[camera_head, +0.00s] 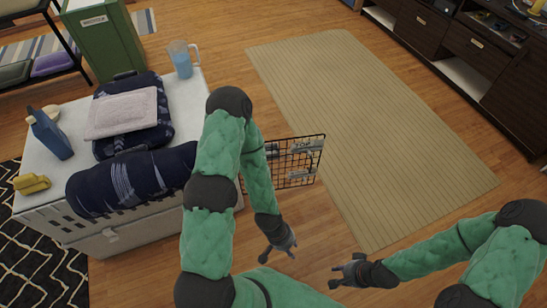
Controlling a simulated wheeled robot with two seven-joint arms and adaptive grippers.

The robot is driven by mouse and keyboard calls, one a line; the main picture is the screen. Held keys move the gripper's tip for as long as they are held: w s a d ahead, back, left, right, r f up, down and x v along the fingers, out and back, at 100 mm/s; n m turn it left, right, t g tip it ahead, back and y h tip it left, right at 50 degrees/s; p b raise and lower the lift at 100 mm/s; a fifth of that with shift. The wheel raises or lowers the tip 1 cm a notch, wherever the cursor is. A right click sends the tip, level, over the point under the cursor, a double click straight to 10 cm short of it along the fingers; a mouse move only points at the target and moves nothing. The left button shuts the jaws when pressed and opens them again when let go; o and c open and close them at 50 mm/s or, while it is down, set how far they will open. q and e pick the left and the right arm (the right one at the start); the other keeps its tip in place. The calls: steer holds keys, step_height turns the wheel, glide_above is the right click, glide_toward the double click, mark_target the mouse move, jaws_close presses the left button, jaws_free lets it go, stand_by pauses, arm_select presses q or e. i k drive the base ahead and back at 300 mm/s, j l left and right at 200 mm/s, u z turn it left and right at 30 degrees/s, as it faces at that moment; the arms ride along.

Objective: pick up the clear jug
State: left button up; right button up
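The clear jug (181,62) stands upright at the far right corner of the white cabinet top (190,104). It has blue contents in its lower part, and its handle points right. My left gripper (277,257) hangs over the wood floor, to the right of the cabinet and well apart from the jug. Its fingers look spread and empty. My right gripper (334,276) is further right over the floor, far from the jug. Its fingers look spread, with nothing between them.
A folded navy bundle with a pale cloth (121,112), a rolled navy bundle (134,180), a blue bottle (51,136) and a yellow object (32,184) crowd the cabinet. A black wire rack (294,162) stands beside it. The beige rug (365,130) is clear.

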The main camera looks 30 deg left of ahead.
mark_target(178, 52)
steer(key=u, duration=1.6)
